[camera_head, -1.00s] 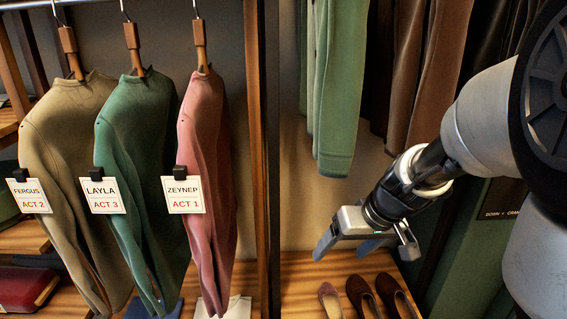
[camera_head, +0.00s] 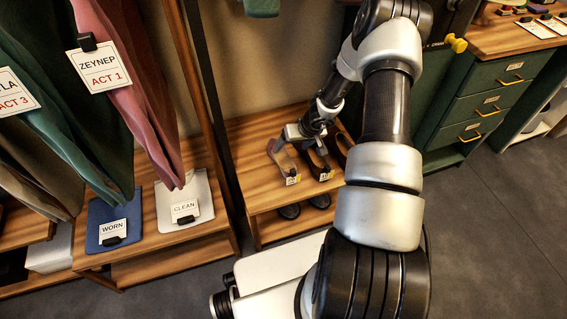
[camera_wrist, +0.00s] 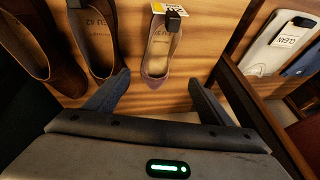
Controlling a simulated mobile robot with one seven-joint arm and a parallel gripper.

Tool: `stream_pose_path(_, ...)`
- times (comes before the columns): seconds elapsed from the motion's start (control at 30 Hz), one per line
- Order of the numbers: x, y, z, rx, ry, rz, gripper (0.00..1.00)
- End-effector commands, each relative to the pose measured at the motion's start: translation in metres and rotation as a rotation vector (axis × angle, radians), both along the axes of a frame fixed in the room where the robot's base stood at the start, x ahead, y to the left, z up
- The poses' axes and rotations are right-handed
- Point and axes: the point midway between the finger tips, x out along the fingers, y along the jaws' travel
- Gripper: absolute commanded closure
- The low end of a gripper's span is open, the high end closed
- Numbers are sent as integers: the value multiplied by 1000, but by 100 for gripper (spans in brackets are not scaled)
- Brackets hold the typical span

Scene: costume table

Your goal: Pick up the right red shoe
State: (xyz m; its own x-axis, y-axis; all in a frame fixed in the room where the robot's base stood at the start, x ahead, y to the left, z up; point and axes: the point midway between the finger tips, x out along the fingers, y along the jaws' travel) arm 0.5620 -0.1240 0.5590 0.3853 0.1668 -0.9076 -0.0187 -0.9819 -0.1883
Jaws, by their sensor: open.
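A slim dull-red shoe (camera_head: 283,160) with a pale insole lies on the wooden shelf, toe to the back, a clipped yellow-and-white tag at its heel. It also shows in the wrist view (camera_wrist: 161,52), its toe facing the gap between my fingers. A darker reddish-brown shoe (camera_wrist: 96,38) lies beside it, and a brown shoe (camera_wrist: 42,45) beyond that. I cannot tell which shoe of a pair each one is. My gripper (camera_wrist: 156,92) is open and empty; one fingertip is close to the darker shoe's toe. In the head view my gripper (camera_head: 302,134) partly hides the shoes.
A wooden shelf board (camera_head: 262,192) carries the shoes; dark shoes (camera_head: 290,211) stand below it. A post (camera_head: 207,110) separates it from the left bench with a blue WORN cloth (camera_head: 103,213) and a white CLEAN cloth (camera_head: 195,186). Green drawers (camera_head: 480,110) stand at right.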

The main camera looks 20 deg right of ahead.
Motion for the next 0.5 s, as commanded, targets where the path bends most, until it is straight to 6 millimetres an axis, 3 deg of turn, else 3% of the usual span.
stream_pose_path(0.2, 17, 9, -42, 0, 1, 3, 24)
stream_pose_path(0.5, 25, 10, -64, -1, 1, 2, 24)
